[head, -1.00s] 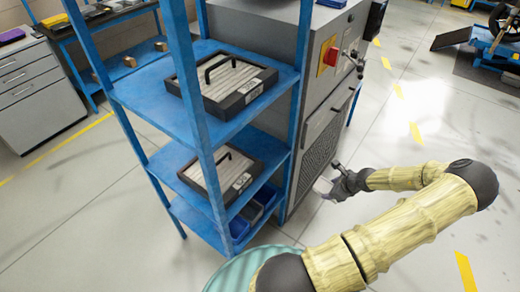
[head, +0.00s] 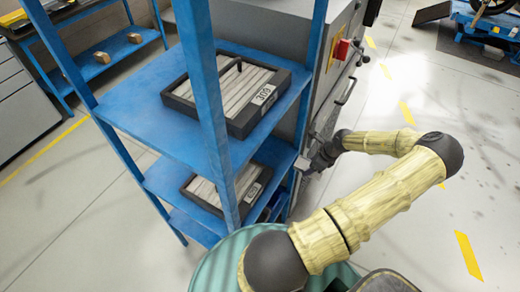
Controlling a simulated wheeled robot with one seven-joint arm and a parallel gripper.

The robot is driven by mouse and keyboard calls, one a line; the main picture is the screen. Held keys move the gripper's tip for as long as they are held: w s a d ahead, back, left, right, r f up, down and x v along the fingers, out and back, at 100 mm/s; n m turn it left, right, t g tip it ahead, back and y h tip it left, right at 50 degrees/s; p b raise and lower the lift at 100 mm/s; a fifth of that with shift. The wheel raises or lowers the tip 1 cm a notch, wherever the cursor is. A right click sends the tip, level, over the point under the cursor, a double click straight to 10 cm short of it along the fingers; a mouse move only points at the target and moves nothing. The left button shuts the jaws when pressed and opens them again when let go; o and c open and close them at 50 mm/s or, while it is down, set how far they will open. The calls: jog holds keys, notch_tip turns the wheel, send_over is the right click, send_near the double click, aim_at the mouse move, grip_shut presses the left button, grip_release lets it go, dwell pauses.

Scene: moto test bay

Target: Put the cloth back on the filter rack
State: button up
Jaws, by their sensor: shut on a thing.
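The blue filter rack (head: 140,105) stands at left centre, with framed filters on its shelves. My gripper (head: 311,165) is at the rack's right side, close to the right post and near the front of the grey machine. It is shut on a small pale thing (head: 301,164), which seems to be the cloth. The thing is mostly hidden by the gripper and too small to make out clearly. I cannot tell whether it touches the rack.
A black-framed filter (head: 248,103) sits on the upper shelf and another (head: 250,183) on the lower shelf. The grey machine (head: 325,95) with a red switch (head: 342,48) stands behind the rack. A blue bench (head: 110,62) is at upper left. Floor on the right is open.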

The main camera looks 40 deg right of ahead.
jog(key=shift+w, duration=0.45)
jog(key=shift+s, duration=0.15)
jog(key=w+a+p, duration=0.1)
jog(key=w, duration=0.4)
jog(key=w+a+p, duration=0.2)
jog(key=w, duration=0.4)
jog(key=w+a+p, duration=0.1)
jog(key=w, duration=0.4)
jog(key=shift+w+a+p, duration=0.3)
jog(key=shift+p, duration=0.05)
